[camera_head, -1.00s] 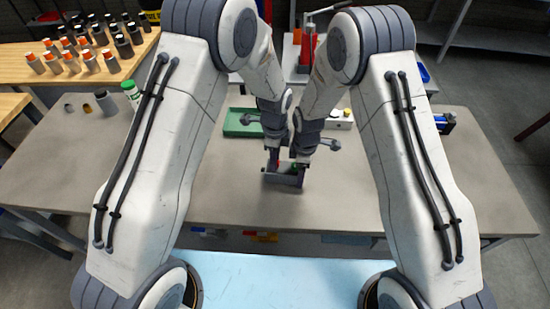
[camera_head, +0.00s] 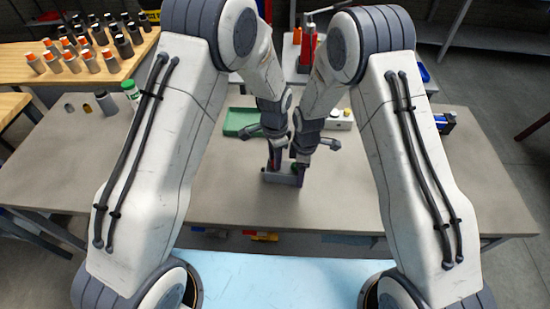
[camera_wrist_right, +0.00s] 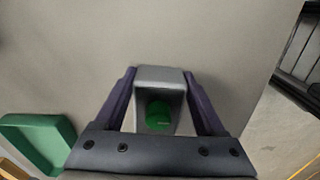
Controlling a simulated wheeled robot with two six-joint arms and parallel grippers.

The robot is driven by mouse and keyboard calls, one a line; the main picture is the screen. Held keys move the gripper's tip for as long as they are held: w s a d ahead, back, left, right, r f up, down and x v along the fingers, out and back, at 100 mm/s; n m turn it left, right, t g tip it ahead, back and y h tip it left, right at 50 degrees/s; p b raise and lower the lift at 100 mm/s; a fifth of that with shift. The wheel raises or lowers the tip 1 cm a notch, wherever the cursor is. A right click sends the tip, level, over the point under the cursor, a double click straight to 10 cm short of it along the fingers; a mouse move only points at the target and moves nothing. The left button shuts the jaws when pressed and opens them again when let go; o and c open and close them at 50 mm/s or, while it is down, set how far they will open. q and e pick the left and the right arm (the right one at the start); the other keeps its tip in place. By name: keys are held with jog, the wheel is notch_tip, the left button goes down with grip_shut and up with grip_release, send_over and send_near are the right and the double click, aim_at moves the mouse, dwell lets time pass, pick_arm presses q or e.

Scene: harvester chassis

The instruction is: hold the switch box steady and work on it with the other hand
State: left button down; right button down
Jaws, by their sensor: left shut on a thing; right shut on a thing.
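The switch box (camera_head: 283,179) is a small grey box on the grey table, in front of my arms in the head view. In the right wrist view the grey box (camera_wrist_right: 160,75) shows a round green button (camera_wrist_right: 158,115) between the fingers. My right gripper (camera_wrist_right: 160,82) is shut on the box, with one dark finger along each side. My left gripper (camera_head: 274,165) comes down on the box's left part and is shut on it. The right gripper also shows in the head view (camera_head: 298,164), close beside the left. Their fingertips are small and partly hidden there.
A green tray (camera_head: 238,133) lies behind the left wrist. A pale box with a yellow button (camera_head: 340,122) lies behind the right wrist. A green-capped bottle (camera_head: 131,93) stands at the table's left.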

dwell(0.5)
pick_arm(q)
jog(key=c, duration=0.6)
grip_release()
notch_tip(320, 180, up, 12)
